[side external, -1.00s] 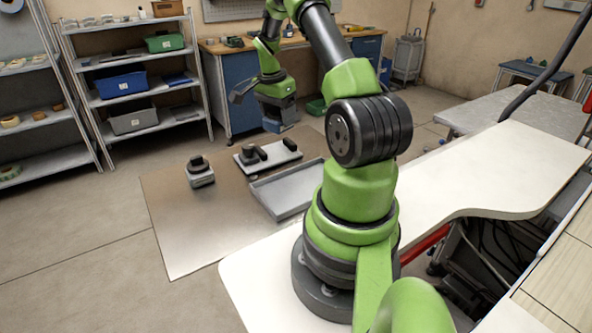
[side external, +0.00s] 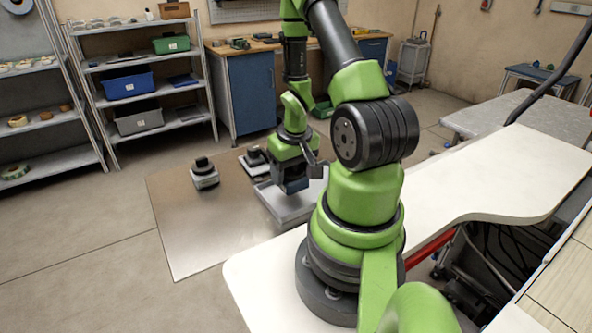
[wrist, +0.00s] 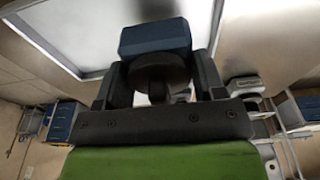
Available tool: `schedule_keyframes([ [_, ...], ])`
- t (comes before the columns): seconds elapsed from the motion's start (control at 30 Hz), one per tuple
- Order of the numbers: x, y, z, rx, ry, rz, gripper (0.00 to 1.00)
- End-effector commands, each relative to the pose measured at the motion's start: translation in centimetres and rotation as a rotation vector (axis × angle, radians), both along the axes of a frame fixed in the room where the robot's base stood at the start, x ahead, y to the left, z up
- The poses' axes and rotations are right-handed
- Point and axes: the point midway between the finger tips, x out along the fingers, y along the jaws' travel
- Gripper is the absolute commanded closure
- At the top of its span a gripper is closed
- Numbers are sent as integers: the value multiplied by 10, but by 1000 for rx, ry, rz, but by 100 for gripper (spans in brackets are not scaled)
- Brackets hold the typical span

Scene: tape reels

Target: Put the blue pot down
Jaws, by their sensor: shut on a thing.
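The blue pot (side external: 294,185) is a dark blue block held under my gripper (side external: 292,168). In the wrist view the blue pot (wrist: 155,37) shows with a black round knob between the two fingers of my gripper (wrist: 160,75), which is shut on it. The pot is over the grey tray (side external: 283,214), near its middle. In the wrist view the pale tray floor (wrist: 85,32) lies beyond the pot. I cannot tell whether the pot touches the tray floor.
A grey pot with a black knob (side external: 204,177) stands left of the tray on the metal mat (side external: 190,235). A pale plate with black pieces (side external: 254,163) is behind the tray, partly hidden by my arm. The mat's front left is clear.

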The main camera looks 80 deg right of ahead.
Motion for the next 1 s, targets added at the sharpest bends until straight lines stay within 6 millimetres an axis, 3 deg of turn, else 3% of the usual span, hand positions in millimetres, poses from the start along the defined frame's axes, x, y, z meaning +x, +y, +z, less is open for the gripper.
schedule_keyframes([
  [0.23,0,0,-23,2,0,-2,76],
  [0.67,0,0,-28,1,0,-3,76],
  [0.7,0,0,-28,1,0,-3,32],
  [0.8,0,0,-28,1,0,-3,11],
  [1.0,0,0,-28,1,0,-3,11],
])
